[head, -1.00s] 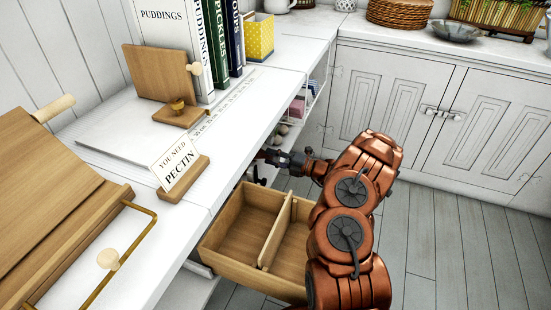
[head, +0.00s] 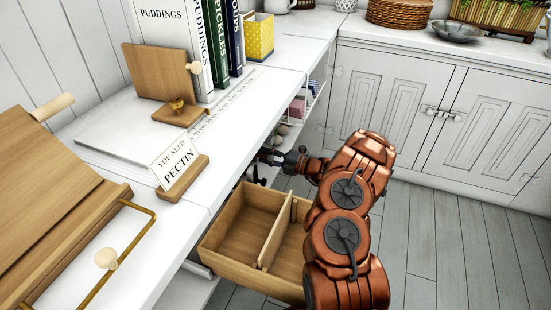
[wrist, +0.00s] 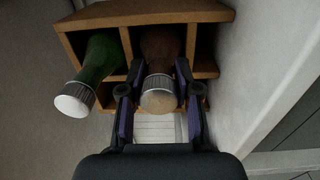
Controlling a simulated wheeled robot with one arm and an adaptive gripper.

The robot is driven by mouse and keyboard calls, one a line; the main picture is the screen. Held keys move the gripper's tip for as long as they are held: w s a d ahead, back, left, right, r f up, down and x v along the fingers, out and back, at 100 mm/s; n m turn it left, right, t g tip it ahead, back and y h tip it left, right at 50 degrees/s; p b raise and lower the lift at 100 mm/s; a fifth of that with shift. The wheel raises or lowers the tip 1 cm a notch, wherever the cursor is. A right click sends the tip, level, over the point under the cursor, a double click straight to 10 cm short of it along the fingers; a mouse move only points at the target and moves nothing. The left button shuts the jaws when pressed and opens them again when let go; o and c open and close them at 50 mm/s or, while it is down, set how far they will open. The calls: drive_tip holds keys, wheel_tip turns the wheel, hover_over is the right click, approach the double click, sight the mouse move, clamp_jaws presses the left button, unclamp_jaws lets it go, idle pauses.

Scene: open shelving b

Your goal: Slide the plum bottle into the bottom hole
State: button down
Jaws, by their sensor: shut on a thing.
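In the wrist view, a dark reddish-brown bottle with a ribbed, pale cap, the plum bottle (wrist: 160,48), points cap-first toward me. My gripper (wrist: 157,74) is shut on it near the neck. The far end of the bottle reaches into or in front of a wooden rack (wrist: 145,18) with several square holes; how deep it sits is hidden. A green bottle (wrist: 98,60) lies in the hole to its left, its capped neck sticking out. In the head view my gripper (head: 268,155) is partly hidden beside the counter edge, under the worktop.
An open wooden drawer (head: 222,262) with a divider juts out below my arm. The white counter (head: 232,140) overhangs the shelf space, and a pectin sign (head: 180,162) stands on it. A pale wall (wrist: 250,60) lies close right of the rack. The floor at right is clear.

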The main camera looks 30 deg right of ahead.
drive_tip(key=c, duration=0.7)
unclamp_jaws()
drive_tip(key=shift+d, duration=0.1)
drive_tip(key=v, duration=1.2)
